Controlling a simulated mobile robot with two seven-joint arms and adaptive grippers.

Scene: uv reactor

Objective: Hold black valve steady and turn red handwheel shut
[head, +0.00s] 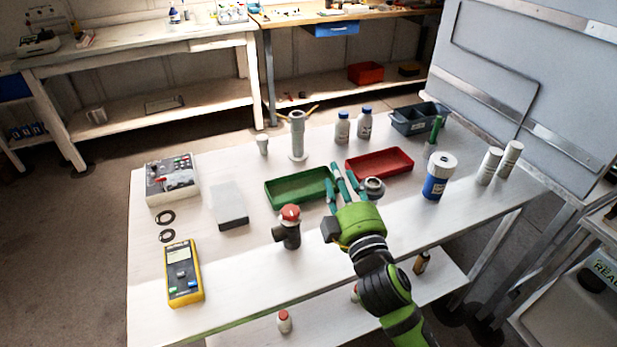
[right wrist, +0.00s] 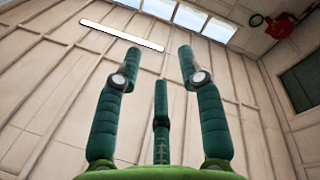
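The black valve (head: 290,238) stands upright on the white table, with a side port facing left. Its red handwheel (head: 290,212) sits on top. My right gripper (head: 345,183) is to the right of the valve and apart from it, above the table near the green tray and a grey ring-shaped part. Its green fingers are spread. In the right wrist view my right gripper (right wrist: 160,70) is open and empty, with only wall and ceiling beyond the fingers. My left gripper is not in the head view.
Around the valve are a yellow multimeter (head: 183,275), a grey box (head: 230,205), a green tray (head: 300,187), a red tray (head: 380,162) and a blue-white jar (head: 438,176). A grey column (head: 297,135) stands behind.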

